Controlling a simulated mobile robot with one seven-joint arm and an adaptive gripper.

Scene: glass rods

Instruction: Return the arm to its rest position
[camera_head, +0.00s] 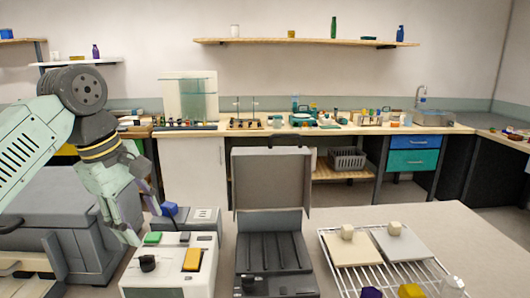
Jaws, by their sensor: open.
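My arm (85,120) comes in from the left side of the head view and bends down at a dark joint with a yellow ring. My gripper (145,225) hangs at its end, pointing down, at the left of the near table. It is open, and I see nothing between its fingers. It is beside and above the white box with a green and a yellow block (180,262). Contact with the box cannot be told from this view.
An open dark case (271,180) with a raised lid stands in the middle. A wire rack (352,280) with two flat plates is at right. The table (440,222) is bare behind the rack.

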